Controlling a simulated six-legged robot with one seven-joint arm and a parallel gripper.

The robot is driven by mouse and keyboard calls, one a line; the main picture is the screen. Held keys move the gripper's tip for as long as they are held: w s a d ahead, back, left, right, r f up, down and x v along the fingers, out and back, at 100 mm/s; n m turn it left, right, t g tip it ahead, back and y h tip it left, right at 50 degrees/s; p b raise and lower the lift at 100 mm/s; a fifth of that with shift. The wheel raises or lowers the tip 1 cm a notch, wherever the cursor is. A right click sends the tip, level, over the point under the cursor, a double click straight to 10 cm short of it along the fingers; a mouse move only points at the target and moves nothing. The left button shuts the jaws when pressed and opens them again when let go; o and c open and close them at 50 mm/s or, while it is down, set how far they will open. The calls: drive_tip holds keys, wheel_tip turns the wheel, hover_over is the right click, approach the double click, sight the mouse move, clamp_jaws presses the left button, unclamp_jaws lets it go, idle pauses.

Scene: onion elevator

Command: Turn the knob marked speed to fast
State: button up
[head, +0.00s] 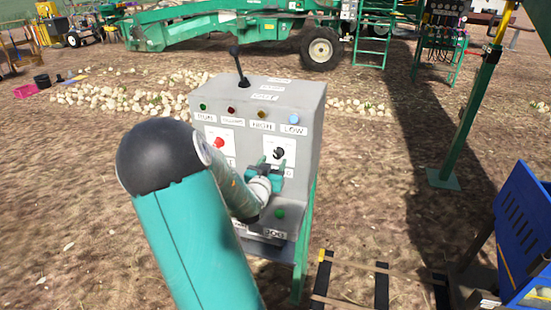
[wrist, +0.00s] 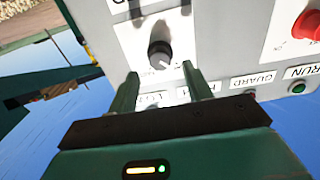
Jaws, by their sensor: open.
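A black knob (head: 278,153) sits on a white plate at the right of the grey control box's (head: 303,110) front face. It also shows in the wrist view as a dark round knob (wrist: 159,54) with a pale pointer mark. My gripper (head: 272,163) is in front of the plate, its green fingers apart. In the wrist view my gripper (wrist: 160,72) has one finger on each side of the knob's near edge; I cannot tell whether they touch it. The knob's speed markings are not readable, and the gripper hides the plate's lower part in the head view.
A red button (head: 219,142) is left of the knob, a green button (head: 279,213) below it. Several indicator lights line the top, and a black lever (head: 239,68) stands on the box. A blue bin (head: 525,235) is at the right. Open ground lies left of the box.

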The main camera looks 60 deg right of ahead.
sight(277, 156)
drive_tip(key=shift+w+d, duration=0.2)
drive_tip(key=shift+d, duration=0.7)
drive_tip(key=shift+w+d, duration=0.15)
drive_tip(key=shift+d, duration=0.7)
drive_tip(key=shift+c, duration=0.4)
drive_tip(key=c, duration=0.9)
